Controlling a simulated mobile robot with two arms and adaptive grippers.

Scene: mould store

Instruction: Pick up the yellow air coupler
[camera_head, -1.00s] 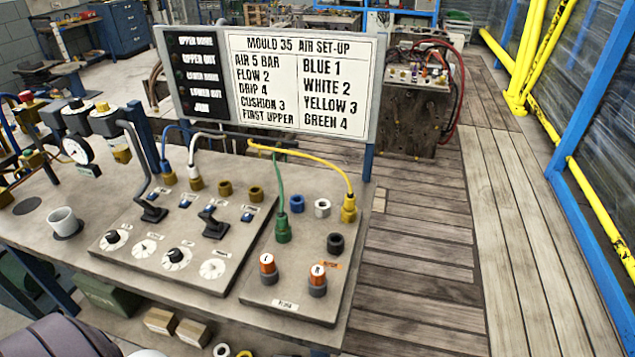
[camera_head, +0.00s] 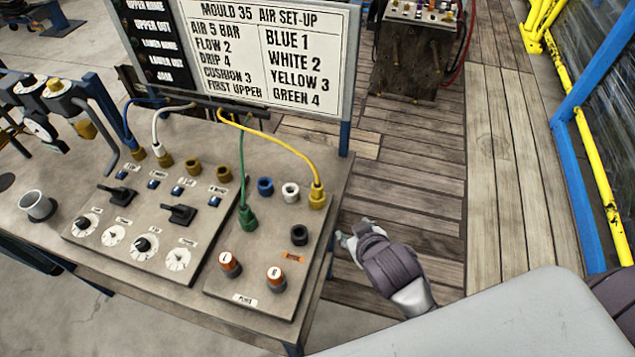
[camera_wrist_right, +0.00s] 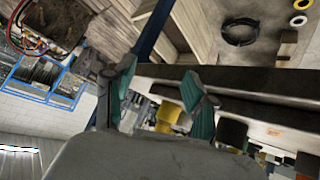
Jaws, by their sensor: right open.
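The yellow air coupler (camera_head: 317,194) stands upright at the back right corner of the sloped panel (camera_head: 222,283), with a yellow hose running from its top to the sign board. My right gripper (camera_head: 347,236) is beyond the bench's right edge, in front of and a little right of the coupler, apart from it. In the right wrist view my right gripper (camera_wrist_right: 160,82) has its teal-padded fingers spread with nothing held. The yellow coupler (camera_wrist_right: 167,115) shows in the gap between the fingers, farther off. My left gripper is not in view.
Near the yellow coupler are a white port (camera_head: 290,192), a blue port (camera_head: 265,186), a black port (camera_head: 299,235) and a green coupler (camera_head: 248,218). Orange-topped knobs (camera_head: 276,278) stand at the panel's front. The sign board (camera_head: 262,55) rises behind. Wooden floor is open to the right.

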